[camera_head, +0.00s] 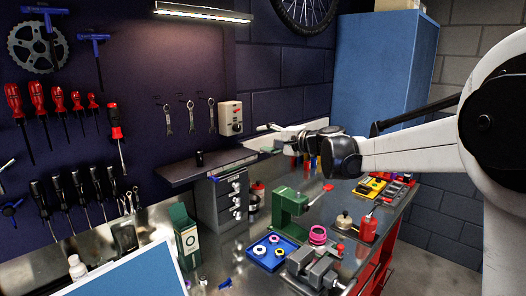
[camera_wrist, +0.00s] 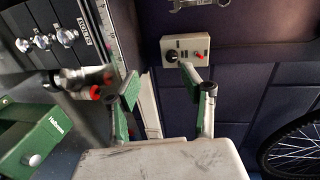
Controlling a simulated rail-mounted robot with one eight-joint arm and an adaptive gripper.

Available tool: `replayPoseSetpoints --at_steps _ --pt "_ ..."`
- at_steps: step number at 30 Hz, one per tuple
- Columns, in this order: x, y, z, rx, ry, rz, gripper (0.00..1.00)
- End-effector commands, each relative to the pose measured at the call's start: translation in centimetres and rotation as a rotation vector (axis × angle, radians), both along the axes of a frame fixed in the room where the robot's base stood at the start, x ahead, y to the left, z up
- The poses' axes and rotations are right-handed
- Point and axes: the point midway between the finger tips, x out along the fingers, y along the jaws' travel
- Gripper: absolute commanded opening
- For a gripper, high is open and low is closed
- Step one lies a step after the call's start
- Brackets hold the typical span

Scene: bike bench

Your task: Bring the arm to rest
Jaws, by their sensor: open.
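My gripper (camera_head: 268,138) is up in the air above the back of the bench, in front of the dark wall, with my white arm reaching in from the right. In the wrist view my gripper (camera_wrist: 161,82) shows two green-padded fingers spread apart with nothing between them. The wall switch box (camera_wrist: 186,49) with a black knob and a red switch lies beyond the fingertips. The same switch box (camera_head: 230,118) is to the left of my gripper in the head view.
Below stand a green press (camera_head: 290,207), a blue tray (camera_head: 272,250) with rings, a vise (camera_head: 313,267) and a red bottle (camera_head: 368,229). A grey drawer unit (camera_head: 213,198) is under the shelf (camera_head: 190,168). A blue cabinet (camera_head: 378,65) stands behind my arm.

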Motion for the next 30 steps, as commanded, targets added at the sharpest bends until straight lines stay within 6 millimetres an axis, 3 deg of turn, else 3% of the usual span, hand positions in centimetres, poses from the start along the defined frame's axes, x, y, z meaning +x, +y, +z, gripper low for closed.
replayPoseSetpoints --at_steps 1,5,14,23,30 --pt "-1.9 -0.3 0.1 -0.047 -0.003 0.005 0.43" --pt "-6.2 -1.2 -0.2 -0.181 -0.011 0.018 0.43" --pt "-16.7 -4.1 -2.4 -0.490 -0.021 0.054 0.43" --pt "-27.2 -8.2 -6.4 -0.797 -0.017 0.091 0.43" --pt "-35.3 -12.2 -10.6 -1.042 -0.003 0.122 0.43"
